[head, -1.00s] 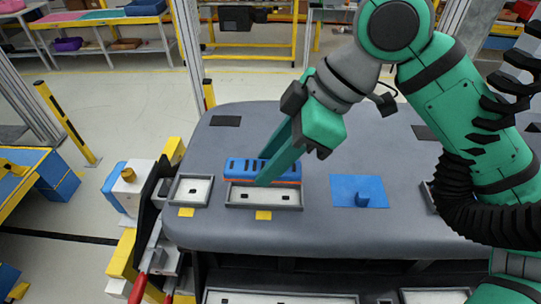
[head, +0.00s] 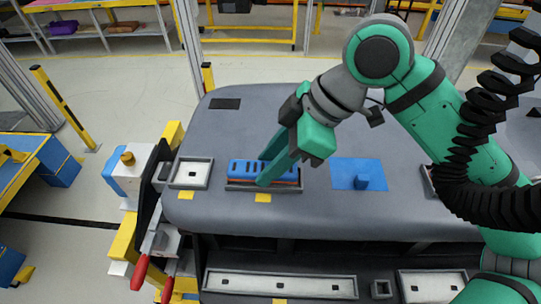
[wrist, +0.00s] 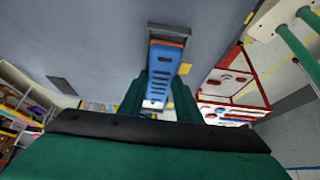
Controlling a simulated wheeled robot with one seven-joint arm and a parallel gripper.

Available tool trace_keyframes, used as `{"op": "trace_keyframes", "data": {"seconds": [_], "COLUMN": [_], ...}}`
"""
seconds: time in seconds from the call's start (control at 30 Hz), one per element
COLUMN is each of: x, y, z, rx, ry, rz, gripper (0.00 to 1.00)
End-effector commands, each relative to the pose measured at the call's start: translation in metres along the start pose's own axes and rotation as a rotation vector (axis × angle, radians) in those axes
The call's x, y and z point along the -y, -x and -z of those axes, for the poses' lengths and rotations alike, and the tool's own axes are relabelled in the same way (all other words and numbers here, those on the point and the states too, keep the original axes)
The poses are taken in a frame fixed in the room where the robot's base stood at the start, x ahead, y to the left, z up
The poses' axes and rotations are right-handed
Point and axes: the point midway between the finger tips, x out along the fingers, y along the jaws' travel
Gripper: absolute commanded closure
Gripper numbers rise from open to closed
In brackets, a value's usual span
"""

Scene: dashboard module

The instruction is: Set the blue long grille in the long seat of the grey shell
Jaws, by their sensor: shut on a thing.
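The blue long grille (head: 240,168), with dark slots and an orange lower edge, is level over the long seat (head: 236,188) of the grey shell (head: 310,205).
A smaller empty seat (head: 192,172) is just left of the long seat. A blue plate with a peg (head: 358,174) lies to the right. Dark patches and yellow tabs mark the shell top. More pale trays (head: 280,285) sit lower in front.

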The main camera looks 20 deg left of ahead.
Motion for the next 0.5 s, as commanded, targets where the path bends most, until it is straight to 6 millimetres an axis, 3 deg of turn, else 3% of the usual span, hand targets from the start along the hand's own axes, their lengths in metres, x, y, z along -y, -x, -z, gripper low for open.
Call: {"op": "trace_keyframes", "data": {"seconds": [0.4, 0.43, 0.5], "x": [0.0008, 0.0009, 0.0007], "y": [-0.0055, -0.0057, -0.0061], "z": [-0.0016, -0.0014, -0.0011], "rx": [0.007, 0.007, 0.008], "ry": [0.003, 0.003, 0.004], "rz": [0.007, 0.007, 0.008], "gripper": [0.95, 0.62, 0.48]}}
